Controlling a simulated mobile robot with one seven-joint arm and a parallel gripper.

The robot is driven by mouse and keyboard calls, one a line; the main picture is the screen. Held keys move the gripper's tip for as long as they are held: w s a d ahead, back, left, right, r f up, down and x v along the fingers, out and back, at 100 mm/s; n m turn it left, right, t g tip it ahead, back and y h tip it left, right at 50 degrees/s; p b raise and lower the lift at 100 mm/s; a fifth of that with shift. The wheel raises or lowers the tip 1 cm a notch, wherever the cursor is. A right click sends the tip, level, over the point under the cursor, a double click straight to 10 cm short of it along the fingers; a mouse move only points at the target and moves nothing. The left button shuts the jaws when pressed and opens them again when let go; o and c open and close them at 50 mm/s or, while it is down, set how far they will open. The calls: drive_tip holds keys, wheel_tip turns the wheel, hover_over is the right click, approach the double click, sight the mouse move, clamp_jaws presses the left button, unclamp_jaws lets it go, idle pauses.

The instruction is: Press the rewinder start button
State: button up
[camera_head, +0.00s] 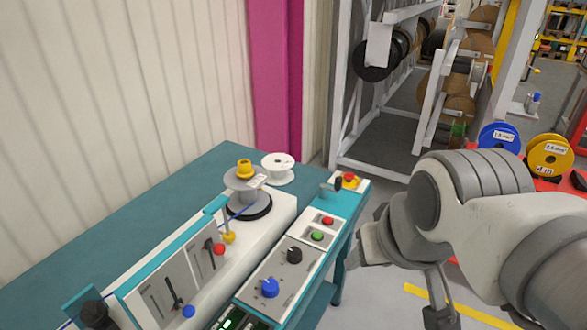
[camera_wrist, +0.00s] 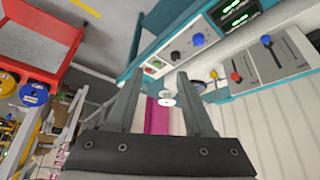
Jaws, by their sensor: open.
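The rewinder (camera_head: 285,215) stands on a teal table, with a white sloping control panel. A small plate on its right side carries a green button (camera_head: 317,236) and, just behind it, a red button (camera_head: 327,221). No label is readable on either. In the wrist view, the green button (camera_wrist: 148,71) and the red button (camera_wrist: 157,63) show beyond the fingers. My gripper (camera_wrist: 158,78) is open and empty, with its two fingers apart and not touching the panel.
A black knob (camera_head: 294,255) and a blue knob (camera_head: 269,288) stick up in front of the buttons. A red-and-yellow emergency stop (camera_head: 349,177) sits behind them. A white spool (camera_head: 278,168) lies on the table. A rack with reels (camera_head: 400,60) stands behind; open floor lies right of the table.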

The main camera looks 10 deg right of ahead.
clamp_jaws()
idle(1.4)
